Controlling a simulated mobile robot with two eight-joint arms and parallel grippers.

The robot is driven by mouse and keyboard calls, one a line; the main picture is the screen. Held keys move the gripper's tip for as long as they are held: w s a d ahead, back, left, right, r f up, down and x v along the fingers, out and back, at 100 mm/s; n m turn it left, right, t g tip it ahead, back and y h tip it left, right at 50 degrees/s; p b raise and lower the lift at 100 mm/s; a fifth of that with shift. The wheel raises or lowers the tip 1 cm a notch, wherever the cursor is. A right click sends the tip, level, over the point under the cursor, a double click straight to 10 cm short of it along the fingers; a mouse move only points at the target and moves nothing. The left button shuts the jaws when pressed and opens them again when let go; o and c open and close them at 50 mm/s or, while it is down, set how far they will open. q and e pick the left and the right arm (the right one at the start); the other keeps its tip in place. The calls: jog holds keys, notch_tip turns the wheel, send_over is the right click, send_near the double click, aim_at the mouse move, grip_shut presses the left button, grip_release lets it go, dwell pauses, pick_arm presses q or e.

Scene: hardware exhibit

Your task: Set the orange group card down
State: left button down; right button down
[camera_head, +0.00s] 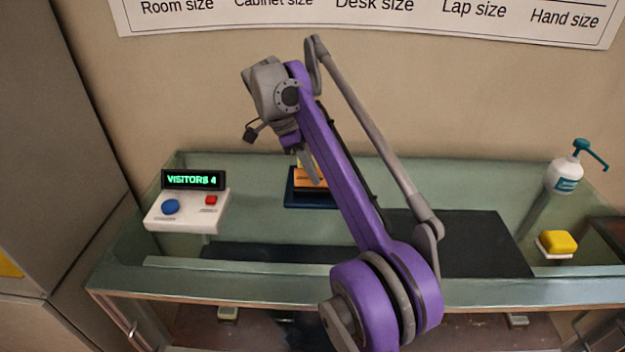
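The orange card (311,183) shows at the back middle of the glass-topped counter, at a dark blue tray or stand (302,201). My purple arm hides the right part of both. My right gripper (311,168) points down just over the card, and a grey finger overlaps it in the picture. I cannot tell whether the finger touches the card, or whether the gripper is open or shut on it. A small yellowish patch shows behind the finger. My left gripper is not in view.
A white box (187,214) with a blue and a red button and a "VISITORS 4" display (193,180) stands left. A pump bottle (565,172) and a yellow block on a white base (557,243) stand right. A dark mat (470,245) lies right of my arm.

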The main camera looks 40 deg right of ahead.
jog(key=shift+s+f, duration=0.15)
jog(key=shift+f, duration=0.35)
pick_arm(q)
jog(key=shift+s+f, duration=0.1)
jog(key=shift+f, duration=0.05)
pick_arm(e)
jog(key=c, duration=1.1)
grip_release()
jog(key=shift+f, duration=0.1)
